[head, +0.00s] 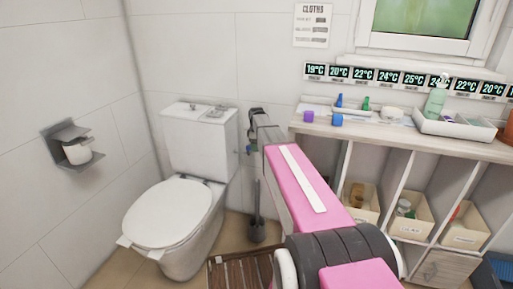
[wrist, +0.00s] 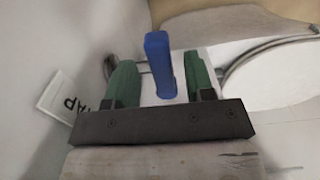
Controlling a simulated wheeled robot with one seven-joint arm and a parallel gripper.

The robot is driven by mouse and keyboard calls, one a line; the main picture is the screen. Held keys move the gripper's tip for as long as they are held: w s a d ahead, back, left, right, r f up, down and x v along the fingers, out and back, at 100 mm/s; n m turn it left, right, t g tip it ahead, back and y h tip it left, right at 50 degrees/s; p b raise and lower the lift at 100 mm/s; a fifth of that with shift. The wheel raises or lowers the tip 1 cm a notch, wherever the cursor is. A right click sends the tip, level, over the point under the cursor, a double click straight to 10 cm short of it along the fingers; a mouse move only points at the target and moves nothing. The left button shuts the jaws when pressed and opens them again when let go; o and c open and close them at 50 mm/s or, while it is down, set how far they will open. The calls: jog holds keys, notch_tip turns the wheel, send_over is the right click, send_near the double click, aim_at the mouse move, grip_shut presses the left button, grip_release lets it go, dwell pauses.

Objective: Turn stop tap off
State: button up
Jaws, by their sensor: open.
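The stop tap shows in the wrist view as an upright blue lever (wrist: 159,62) in front of a grey metal pipe (wrist: 110,68) on the wall. My gripper (wrist: 160,82) is open, with one green finger on each side of the lever. Gaps show between the lever and both fingers. A white tag (wrist: 60,95) with the letters "AP" visible is at the left. In the head view my arm reaches towards the wall just right of the toilet (head: 200,140), and the tap is mostly hidden behind it.
The toilet seat (wrist: 270,75) is close on the right in the wrist view. A toilet brush (head: 257,230) stands on the floor below my arm. A shelf unit (head: 400,140) with bottles and bins is on the right. A slatted wooden mat (head: 235,272) lies in front.

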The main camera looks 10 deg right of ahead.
notch_tip(320, 180, up, 10)
dwell(0.5)
jog(key=s+a+f+m, duration=0.2)
jog(key=s+f+m, duration=0.2)
jog(key=s, duration=0.7)
jog(key=s+a+f+m, duration=0.2)
jog(key=s+f+m, duration=0.2)
jog(key=s+f, duration=0.3)
jog(key=s+a+f+m, duration=0.1)
jog(key=s+f+m, duration=0.3)
jog(key=s, duration=1.1)
jog(key=shift+a+f, duration=0.4)
jog(key=shift+f, duration=0.4)
jog(key=shift+s, duration=0.1)
